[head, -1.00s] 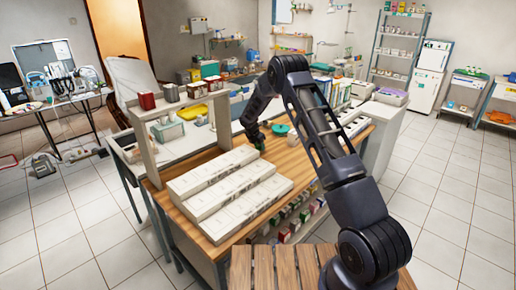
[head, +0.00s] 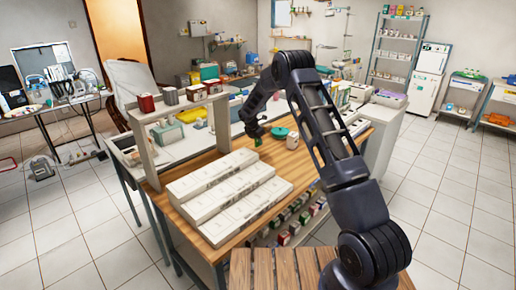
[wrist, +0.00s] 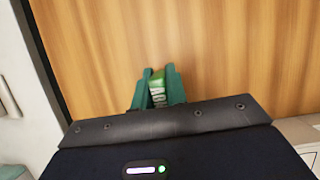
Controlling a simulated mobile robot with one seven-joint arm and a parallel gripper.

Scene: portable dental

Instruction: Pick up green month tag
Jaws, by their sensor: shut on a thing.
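The green month tag (wrist: 157,88) shows in the wrist view between the two teal fingers of my gripper (wrist: 157,90). It is green with a pale, lettered face, and its lower part is hidden by the gripper body. My gripper is shut on it. In the head view my gripper (head: 257,140) is over the back part of the wooden table, with the small green tag (head: 257,142) at its tips. The tag appears raised above the wood; the exact height is hard to tell.
Long white stepped boxes (head: 225,195) lie on the wooden table (head: 204,238) in front of my gripper. A teal round dish (head: 279,132) and a pale cup-like container (head: 292,141) stand to its right. A grey shelf stand (head: 146,155) holds small boxes at left.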

